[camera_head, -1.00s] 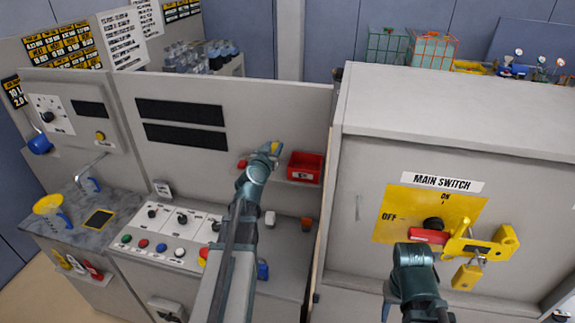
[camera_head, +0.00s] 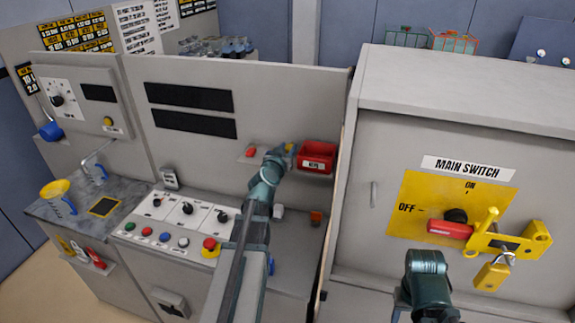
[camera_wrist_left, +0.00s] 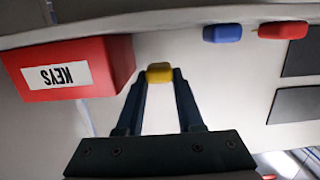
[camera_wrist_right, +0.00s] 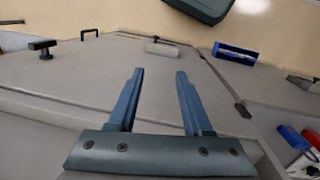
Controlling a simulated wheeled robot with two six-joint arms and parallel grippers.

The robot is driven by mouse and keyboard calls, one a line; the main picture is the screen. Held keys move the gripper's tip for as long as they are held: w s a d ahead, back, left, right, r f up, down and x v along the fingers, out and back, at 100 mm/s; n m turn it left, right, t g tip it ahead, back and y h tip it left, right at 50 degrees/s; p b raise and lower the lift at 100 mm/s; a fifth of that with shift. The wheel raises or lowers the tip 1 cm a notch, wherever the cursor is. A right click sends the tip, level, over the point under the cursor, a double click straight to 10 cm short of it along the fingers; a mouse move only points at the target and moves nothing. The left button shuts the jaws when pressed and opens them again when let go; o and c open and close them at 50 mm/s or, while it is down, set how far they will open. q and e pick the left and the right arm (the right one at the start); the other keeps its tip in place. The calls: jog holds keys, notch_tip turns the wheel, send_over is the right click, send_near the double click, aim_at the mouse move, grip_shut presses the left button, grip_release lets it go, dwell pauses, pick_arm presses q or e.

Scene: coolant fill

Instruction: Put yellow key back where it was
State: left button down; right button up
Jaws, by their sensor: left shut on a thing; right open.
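My left gripper (camera_head: 287,150) is shut on the yellow key (camera_wrist_left: 159,72), just left of the red KEYS box (camera_head: 318,157) on the panel ledge in the head view. The left wrist view shows the yellow key between the fingertips, close beside the KEYS box (camera_wrist_left: 70,68). A blue key (camera_wrist_left: 222,33) and a red key (camera_wrist_left: 283,30) sit along the ledge to its right there. The red key also shows in the head view (camera_head: 251,151), left of the gripper. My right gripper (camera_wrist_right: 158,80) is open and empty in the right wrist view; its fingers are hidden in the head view.
The right cabinet carries the yellow MAIN SWITCH plate (camera_head: 410,187) with a red handle (camera_head: 450,229), a yellow lockout hasp (camera_head: 510,244) and a padlock (camera_head: 491,275). A control panel (camera_head: 175,220) with buttons and a counter with a yellow funnel (camera_head: 55,189) are on the left.

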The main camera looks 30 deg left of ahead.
pick_arm(q)
notch_tip(320, 180, down, 4)
jog(key=b, duration=0.3)
jog(key=shift+r+b, duration=0.15)
jog(key=shift+b, duration=0.2)
jog(key=c, duration=0.8)
grip_release()
